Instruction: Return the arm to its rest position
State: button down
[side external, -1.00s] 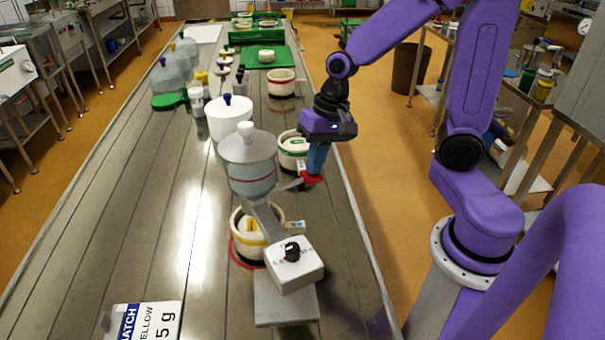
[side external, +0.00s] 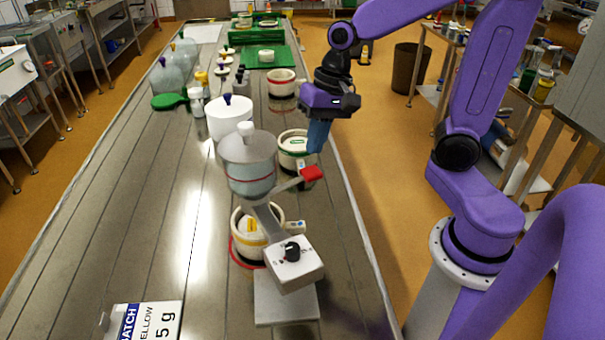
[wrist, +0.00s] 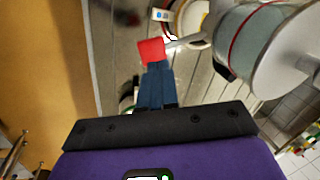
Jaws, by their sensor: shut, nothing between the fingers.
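My gripper (side external: 318,137) is shut and empty, with its blue fingers together and pointing down, at the table's right edge. In the side view it is above and apart from the red handle tip (side external: 312,173) of the dispenser. The dispenser has a clear hopper (side external: 248,165) on a grey stand with a white control box (side external: 295,263). In the wrist view my blue fingers (wrist: 156,88) show just below the red tip (wrist: 151,50) in the picture. A mould with a green band (side external: 293,150) stands left of my fingers.
A mould with a yellow mark (side external: 247,228) sits under the hopper on a red ring. A white pot (side external: 229,117) and a red-banded mould (side external: 281,84) stand farther back on the steel table (side external: 150,220). A batch card (side external: 145,320) is at the front. The air right of the table is clear.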

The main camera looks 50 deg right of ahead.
jog(key=shift+r, duration=0.5)
jog(key=shift+s, duration=0.1)
jog(key=s+f+n+h, duration=0.1)
jog(key=s+f+n, duration=0.1)
jog(key=s+n, duration=0.6)
jog(key=s+a+f+n+g+h, duration=0.1)
jog(key=s+n, duration=0.8)
jog(key=shift+f+n, duration=0.3)
jog(key=shift+f, duration=0.05)
